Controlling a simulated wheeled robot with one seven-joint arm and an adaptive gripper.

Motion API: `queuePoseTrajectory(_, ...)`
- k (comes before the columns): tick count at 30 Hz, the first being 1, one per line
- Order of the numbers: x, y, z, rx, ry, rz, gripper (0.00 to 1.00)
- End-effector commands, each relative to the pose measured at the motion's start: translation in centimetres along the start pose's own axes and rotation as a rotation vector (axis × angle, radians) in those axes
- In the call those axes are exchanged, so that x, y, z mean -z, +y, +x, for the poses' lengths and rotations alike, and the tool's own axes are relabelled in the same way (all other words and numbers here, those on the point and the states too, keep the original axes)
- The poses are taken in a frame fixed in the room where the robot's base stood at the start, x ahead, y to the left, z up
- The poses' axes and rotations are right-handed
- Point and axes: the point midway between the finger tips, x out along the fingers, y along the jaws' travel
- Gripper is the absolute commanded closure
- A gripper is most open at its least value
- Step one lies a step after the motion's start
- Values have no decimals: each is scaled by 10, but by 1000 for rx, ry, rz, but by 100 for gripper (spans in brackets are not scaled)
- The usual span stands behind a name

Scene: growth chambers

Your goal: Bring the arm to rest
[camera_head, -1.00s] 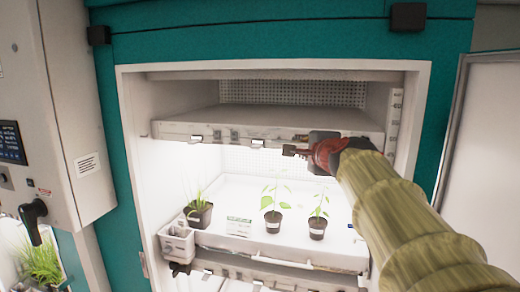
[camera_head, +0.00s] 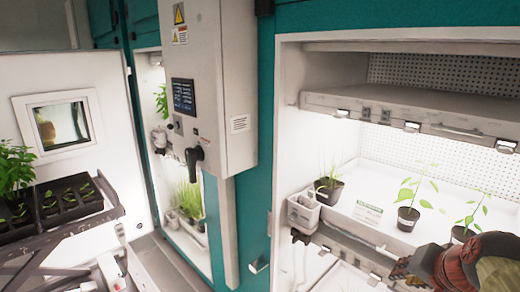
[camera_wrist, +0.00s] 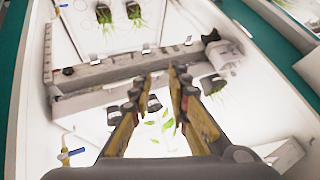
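My gripper (camera_head: 405,268) is at the lower right of the head view, in front of the lit growth chamber's shelf edge. In the wrist view its two fingers (camera_wrist: 158,82) stand apart with a gap between them and nothing held. A dark pot with a leafy seedling (camera_head: 408,216) stands on the white lit shelf behind it. Another potted seedling (camera_head: 462,232) is partly hidden by my arm. A pot of grass-like shoots (camera_head: 328,188) stands to the left, with a white label card (camera_head: 368,212) between.
A white caddy (camera_head: 303,212) hangs at the shelf's left front. An upper shelf (camera_head: 400,112) juts above. A grey control box (camera_head: 208,90) with a black handle (camera_head: 193,158) stands left of the chamber. Seedling trays (camera_head: 70,203) are at far left.

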Motion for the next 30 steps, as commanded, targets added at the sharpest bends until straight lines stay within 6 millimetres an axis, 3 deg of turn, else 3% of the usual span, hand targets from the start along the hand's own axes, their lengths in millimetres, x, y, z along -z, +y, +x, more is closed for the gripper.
queuePoseTrajectory(1,-32,3,8,-11,-43,-84,83)
queuePoseTrajectory(6,-125,22,23,-51,-175,-369,83)
queuePoseTrajectory(9,-172,33,30,-58,-228,-514,83)
queuePoseTrajectory(12,-206,37,35,-45,-249,-616,83)
queuePoseTrajectory(15,-228,32,38,-12,-249,-686,83)
queuePoseTrajectory(19,-242,20,37,34,-237,-740,83)
queuePoseTrajectory(30,-249,12,37,57,-240,-768,83)
